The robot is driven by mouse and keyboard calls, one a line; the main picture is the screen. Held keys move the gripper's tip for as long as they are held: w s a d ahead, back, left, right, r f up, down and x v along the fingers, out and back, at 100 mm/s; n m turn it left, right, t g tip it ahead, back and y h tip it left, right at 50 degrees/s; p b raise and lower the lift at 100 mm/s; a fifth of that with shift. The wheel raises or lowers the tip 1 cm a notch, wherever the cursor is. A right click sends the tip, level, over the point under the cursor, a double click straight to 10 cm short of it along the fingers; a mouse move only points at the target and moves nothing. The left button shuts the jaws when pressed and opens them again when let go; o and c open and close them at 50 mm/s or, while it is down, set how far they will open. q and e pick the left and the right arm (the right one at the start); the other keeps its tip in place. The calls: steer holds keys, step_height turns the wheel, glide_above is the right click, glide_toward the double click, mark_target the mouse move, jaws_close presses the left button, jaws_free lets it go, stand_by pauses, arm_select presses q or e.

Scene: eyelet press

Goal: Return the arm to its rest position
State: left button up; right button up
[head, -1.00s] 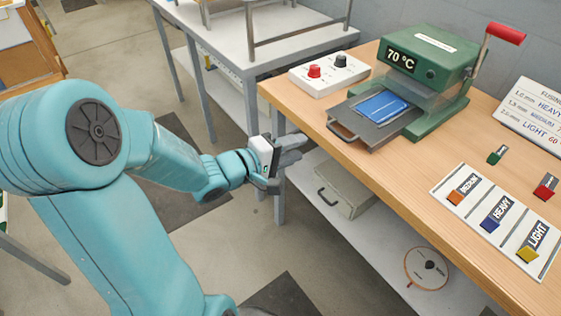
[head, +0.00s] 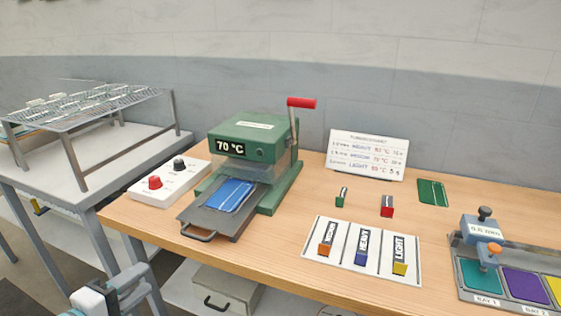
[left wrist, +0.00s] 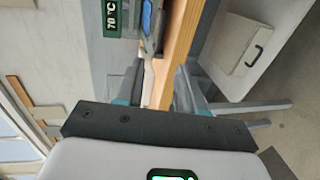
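My left gripper (head: 138,285) is at the bottom left of the head view, low in front of the bench's left end. In the left wrist view its two fingers (left wrist: 158,88) stand apart with the bench edge visible between them and nothing held. Most of my left arm is out of the head view. My right gripper is not in view.
The wooden bench (head: 285,252) carries a green press (head: 250,150) reading 70 °C, with a blue piece (head: 232,195) on its tray (head: 205,222). A control box (head: 170,182) stands left of it. A grey case (head: 226,290) sits underneath. A side table (head: 130,160) holds a rack.

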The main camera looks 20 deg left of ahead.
arm_select(q)
steer(key=w+d+f+m+g+h+p, duration=0.1)
steer(key=w+d+f+g+h+p, duration=0.15)
steer(key=d+f, duration=0.65)
steer(key=w+d+f+m+g+h+p, duration=0.1)
steer(key=w+d+f+g+h+p, duration=0.2)
steer(key=d+f, duration=0.65)
steer(key=s+d+f+m+g+y, duration=0.1)
steer(key=s+d+f+m+g, duration=0.2)
steer(key=s+f+m+g, duration=0.2)
steer(key=s+d+f+m+g+y, duration=0.2)
steer(key=s+d+f+m+g, duration=0.1)
steer(key=s+f+m, duration=0.5)
steer(key=shift+s+f+g, duration=0.4)
steer(key=shift+s+g, duration=0.05)
steer(key=shift+g, duration=0.4)
